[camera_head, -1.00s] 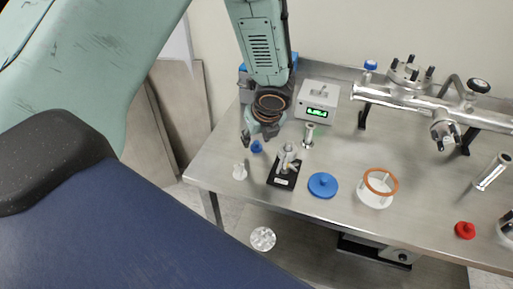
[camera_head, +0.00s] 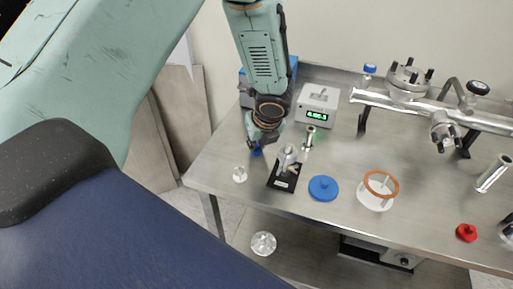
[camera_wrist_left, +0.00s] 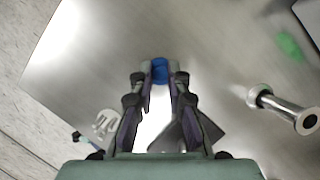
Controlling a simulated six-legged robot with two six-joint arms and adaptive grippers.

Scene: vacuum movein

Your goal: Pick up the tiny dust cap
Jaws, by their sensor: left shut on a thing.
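The tiny dust cap (camera_head: 257,152) is a small blue piece near the table's left side. In the left wrist view the blue cap (camera_wrist_left: 160,70) sits between the two fingertips. My left gripper (camera_head: 258,143) reaches down from above and is shut on the cap, with the fingers hiding most of it in the head view. I cannot tell whether the cap still touches the table. My right gripper is not in view.
A small white part (camera_head: 240,174) and a black-based metal stand (camera_head: 284,175) are close by. A box with a green display (camera_head: 318,105) stands behind, beside a short metal tube (camera_head: 308,138). A blue lid (camera_head: 323,188) lies to the right.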

